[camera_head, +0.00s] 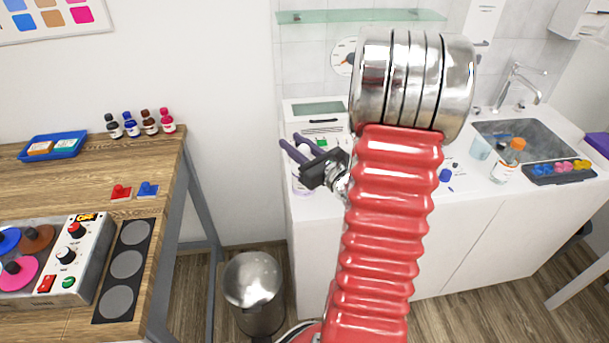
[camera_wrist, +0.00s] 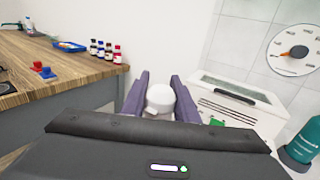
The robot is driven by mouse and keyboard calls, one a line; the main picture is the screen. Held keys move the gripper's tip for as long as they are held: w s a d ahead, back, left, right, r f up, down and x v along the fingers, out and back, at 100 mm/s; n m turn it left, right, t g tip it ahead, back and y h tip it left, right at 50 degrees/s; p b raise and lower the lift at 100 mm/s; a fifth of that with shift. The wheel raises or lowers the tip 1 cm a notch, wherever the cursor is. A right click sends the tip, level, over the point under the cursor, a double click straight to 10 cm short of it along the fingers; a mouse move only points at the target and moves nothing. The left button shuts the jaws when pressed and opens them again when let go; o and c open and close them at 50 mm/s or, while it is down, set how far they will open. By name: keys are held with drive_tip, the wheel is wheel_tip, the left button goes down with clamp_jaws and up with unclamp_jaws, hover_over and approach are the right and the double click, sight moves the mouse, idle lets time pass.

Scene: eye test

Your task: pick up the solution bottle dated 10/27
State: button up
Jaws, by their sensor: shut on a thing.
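My gripper (camera_head: 294,143) is at the left end of the white counter in the head view, its two purple fingers pointing left. In the wrist view the fingers of my gripper (camera_wrist: 161,78) stand on both sides of a bottle with a white round cap (camera_wrist: 160,97), shut on it. The wrist view shows mainly the cap; the dark gripper body hides the rest. In the head view part of a pale bottle (camera_head: 301,184) shows below the fingers. No date is readable, and I cannot tell whether the bottle touches the counter.
A boxy white device (camera_wrist: 235,105) stands close by. The wooden table (camera_head: 60,185) bears several small bottles. A metal bin (camera_head: 254,290) stands between.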

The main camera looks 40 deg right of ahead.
clamp_jaws()
drive_tip(key=shift+r, duration=0.15)
idle(0.4)
wheel_tip(320, 180, up, 10)
idle(0.6)
idle(0.5)
